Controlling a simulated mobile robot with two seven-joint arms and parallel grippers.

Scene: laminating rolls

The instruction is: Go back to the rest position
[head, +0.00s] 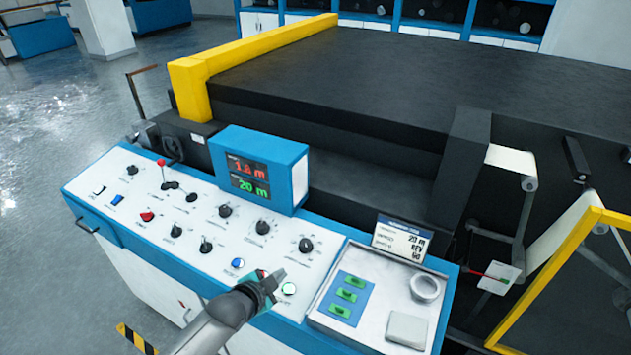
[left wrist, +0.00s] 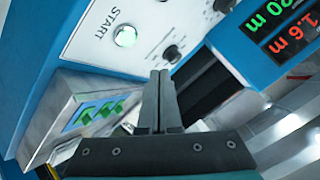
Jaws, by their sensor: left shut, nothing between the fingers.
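My left gripper (head: 274,281) is over the right part of the white control panel (head: 140,200). Its fingers are shut and empty, and they also show in the left wrist view (left wrist: 158,90). The fingertips are near a round green-white button (head: 289,289). That button is lit pale green beside the word START in the left wrist view (left wrist: 125,36). I cannot tell from these views whether the fingertips touch the panel. My right gripper is in neither view.
A blue display box (head: 258,168) reading 1.6 m and 20 m stands behind the panel. A tray (head: 375,338) with green pieces and a tape roll (head: 425,288) is to the right. The large black machine (head: 350,80) has a yellow guard (head: 190,90).

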